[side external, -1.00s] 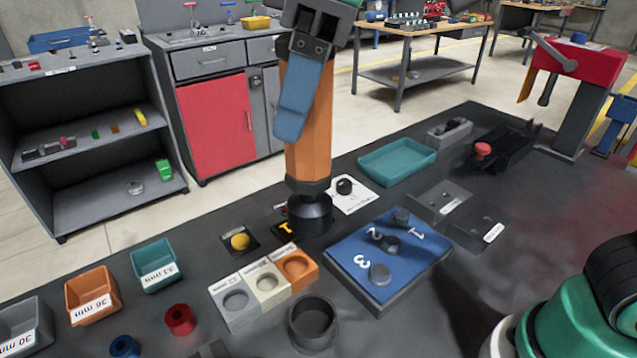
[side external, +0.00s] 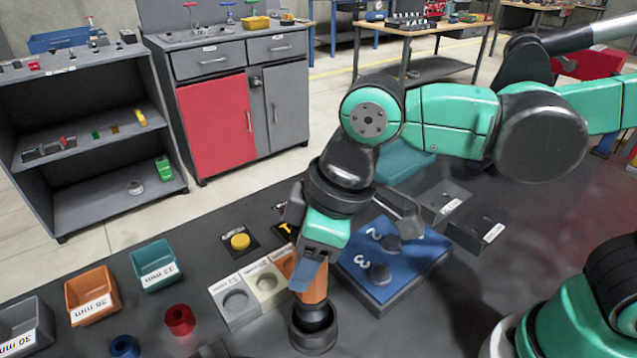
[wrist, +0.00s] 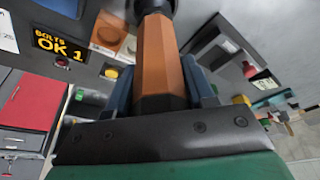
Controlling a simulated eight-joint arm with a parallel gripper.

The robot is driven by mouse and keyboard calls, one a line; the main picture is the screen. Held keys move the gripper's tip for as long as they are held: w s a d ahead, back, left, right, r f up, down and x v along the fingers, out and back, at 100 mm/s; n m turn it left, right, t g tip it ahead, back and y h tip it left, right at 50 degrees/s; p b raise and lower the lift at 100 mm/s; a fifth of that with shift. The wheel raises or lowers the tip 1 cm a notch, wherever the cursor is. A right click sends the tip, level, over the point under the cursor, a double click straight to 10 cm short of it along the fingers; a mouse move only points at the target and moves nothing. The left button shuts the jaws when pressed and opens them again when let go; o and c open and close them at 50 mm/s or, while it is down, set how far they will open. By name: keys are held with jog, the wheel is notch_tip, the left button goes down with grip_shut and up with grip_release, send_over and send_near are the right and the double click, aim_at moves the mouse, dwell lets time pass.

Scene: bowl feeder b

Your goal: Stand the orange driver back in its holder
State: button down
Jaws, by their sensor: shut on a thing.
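The orange driver (side external: 313,287) is upright with a slight tilt, its black end down. My gripper (side external: 308,272) is shut on its orange handle, with a blue finger across it. The dark round holder (side external: 314,346) stands on the bench, front centre. The driver's black end is at the holder's mouth; how deep it sits I cannot tell. In the wrist view the orange handle (wrist: 160,65) lies between my gripper's blue fingers (wrist: 163,92), and its far black end is cut off at the top edge.
Close behind the holder are a row of grey, cream and orange blocks (side external: 237,303) and a blue numbered board (side external: 412,262). Small bins (side external: 93,295) and red (side external: 179,320) and blue (side external: 124,347) rings lie left. Bench in front of the bins is partly free.

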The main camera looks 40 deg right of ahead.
jog(key=shift+f, duration=1.5)
jog(key=shift+c, duration=1.5)
grip_release()
jog(key=v, duration=1.2)
jog(key=w+d+f+m+t+h, duration=0.1)
jog(key=w+d+f+m+t, duration=0.1)
jog(key=d+f+m, duration=0.2)
jog(key=w+d+f+m+t+h, duration=0.1)
jog(key=w+d+f+m+t, duration=0.1)
jog(key=d, duration=0.9)
notch_tip(320, 180, down, 2)
jog(key=w+m, duration=0.1)
jog(key=m, duration=0.2)
jog(key=shift+t, duration=0.4)
jog(key=shift+a+f, duration=0.1)
jog(key=shift+f, duration=0.05)
